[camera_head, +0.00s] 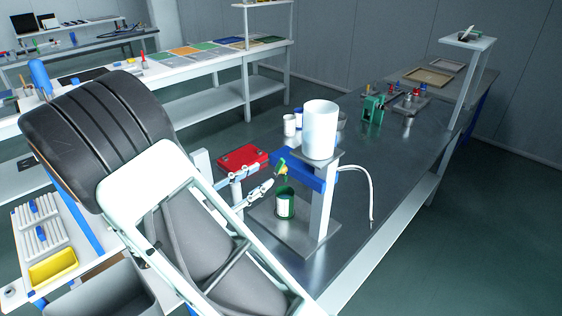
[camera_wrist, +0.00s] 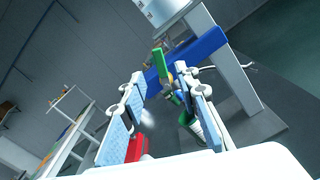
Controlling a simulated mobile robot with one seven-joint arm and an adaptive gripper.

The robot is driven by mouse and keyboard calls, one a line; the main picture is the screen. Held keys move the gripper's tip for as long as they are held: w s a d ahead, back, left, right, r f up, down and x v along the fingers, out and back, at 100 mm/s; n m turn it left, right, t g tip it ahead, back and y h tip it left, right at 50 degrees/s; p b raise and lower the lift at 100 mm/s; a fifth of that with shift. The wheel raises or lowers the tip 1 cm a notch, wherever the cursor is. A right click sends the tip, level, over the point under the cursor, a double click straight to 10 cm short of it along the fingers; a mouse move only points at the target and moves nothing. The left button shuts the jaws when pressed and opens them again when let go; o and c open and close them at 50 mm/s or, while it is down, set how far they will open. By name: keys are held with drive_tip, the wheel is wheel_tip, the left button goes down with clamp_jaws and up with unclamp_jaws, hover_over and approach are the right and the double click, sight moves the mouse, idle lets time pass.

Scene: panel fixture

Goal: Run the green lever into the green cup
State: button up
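The green lever (camera_head: 281,163) sits on the front of a dispenser stand, beside its blue bar (camera_head: 312,177); a yellow part shows next to it. In the wrist view the lever (camera_wrist: 158,63) stands just beyond the fingertips, near the gap between them. The green cup (camera_head: 285,204), with a pale label, stands upright on the stand's base below the lever. The cup is partly hidden behind the right finger in the wrist view (camera_wrist: 188,119). My gripper (camera_head: 262,179) is open and empty, with its fingers apart close to the lever. Contact cannot be told.
A white cylinder (camera_head: 320,130) tops the stand, and a white hose (camera_head: 371,195) hangs at its right. A red box (camera_head: 242,157) and small cups (camera_head: 290,124) lie behind my gripper. A green fixture (camera_head: 372,110) stands farther back. The bench is clear right of the stand.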

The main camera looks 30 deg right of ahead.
sight(279, 165)
drive_tip(key=p+x, duration=0.1)
drive_tip(key=x, duration=0.7)
drive_tip(key=shift+w+d, duration=0.1)
drive_tip(key=shift+d, duration=0.25)
clamp_jaws()
